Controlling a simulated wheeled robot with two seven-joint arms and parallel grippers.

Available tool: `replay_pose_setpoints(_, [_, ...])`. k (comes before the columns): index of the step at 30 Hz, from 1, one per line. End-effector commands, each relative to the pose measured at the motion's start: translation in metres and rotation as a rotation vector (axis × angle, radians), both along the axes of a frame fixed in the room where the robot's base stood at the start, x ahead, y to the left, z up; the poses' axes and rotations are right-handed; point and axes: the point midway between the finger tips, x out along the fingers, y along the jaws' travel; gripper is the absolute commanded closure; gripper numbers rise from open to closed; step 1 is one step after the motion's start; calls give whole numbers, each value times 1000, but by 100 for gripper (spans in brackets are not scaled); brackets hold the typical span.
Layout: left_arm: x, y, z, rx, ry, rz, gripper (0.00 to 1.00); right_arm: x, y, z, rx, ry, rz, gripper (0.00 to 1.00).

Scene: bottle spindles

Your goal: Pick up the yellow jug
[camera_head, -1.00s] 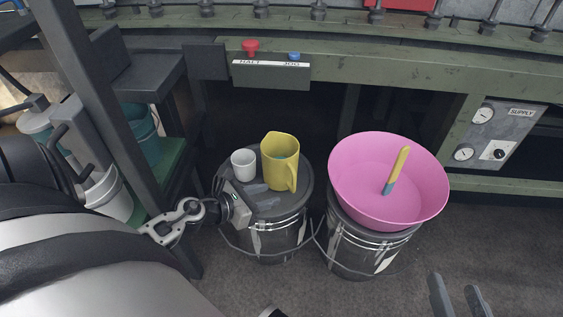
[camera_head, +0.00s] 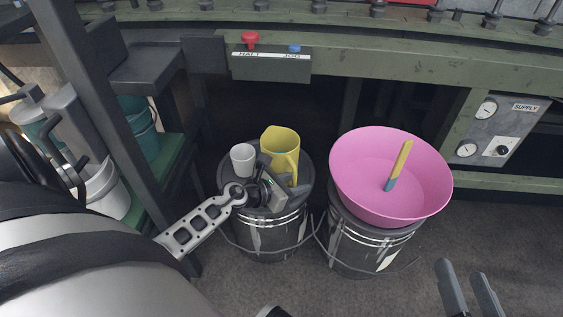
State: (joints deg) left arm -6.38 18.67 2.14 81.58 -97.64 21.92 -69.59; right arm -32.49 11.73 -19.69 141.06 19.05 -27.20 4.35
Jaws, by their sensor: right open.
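The yellow jug (camera_head: 279,142) stands upright on the dark lid of the left metal drum, its handle facing front right. My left gripper (camera_head: 281,177) reaches in from the left, low at the jug's front. Its fingers look spread, one near the jug's left front side and one near the handle's lower end. They hide part of the jug's base, and I cannot tell whether they touch it. My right gripper (camera_head: 468,288) is open and empty at the bottom right, far from the jug.
A white cup (camera_head: 242,158) stands just left of the jug on the drum lid (camera_head: 232,143). A pink bowl (camera_head: 350,172) with a yellow-and-blue-handled tool (camera_head: 399,163) sits on the right drum (camera_head: 352,254). A grey post (camera_head: 112,133) rises at left. A green bench edge (camera_head: 390,65) runs behind.

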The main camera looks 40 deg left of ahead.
Motion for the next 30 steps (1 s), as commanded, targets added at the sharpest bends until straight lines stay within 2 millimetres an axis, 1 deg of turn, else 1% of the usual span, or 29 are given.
replay_pose_setpoints(1, [0, 0, 0, 0, 0, 0, 64, 0, 0, 1, 1, -2, -1, 50])
replay_pose_setpoints(2, [0, 0, 0, 0, 0, 0, 72, 0, 0, 1, 0, -3, -1, 50])
replay_pose_setpoints(3, [0, 0, 0, 0, 0, 0, 83, 0, 0, 1, 0, -3, -1, 50])
replay_pose_setpoints(5, [0, 0, 0, 0, 0, 0, 100, 0, 0, 1, 0, -3, -1, 50])
replay_pose_setpoints(15, [0, 1, 2, 2, -5, 1, 100, 0, 0, 1, -5, -2, 0, 50])
replay_pose_setpoints(20, [1, 1, 11, 4, -5, 0, 100, 0, -1, 3, -30, -1, 0, 50])
replay_pose_setpoints(23, [1, 1, 22, 5, -6, -1, 100, -1, -3, 3, -69, 7, -2, 50])
replay_pose_setpoints(25, [1, 1, 35, 5, -6, -2, 100, -5, -6, -7, -128, 34, -1, 50])
replay_pose_setpoints(26, [1, 1, 40, 5, -6, -2, 100, -5, -8, -7, -153, 37, -2, 50])
replay_pose_setpoints(29, [-13, -7, 59, 5, -2, -3, 100, -7, -13, -9, -234, 60, -5, 50])
replay_pose_setpoints(30, [-20, -11, 68, 3, -2, -2, 100, -7, -16, -11, -267, 79, -5, 50])
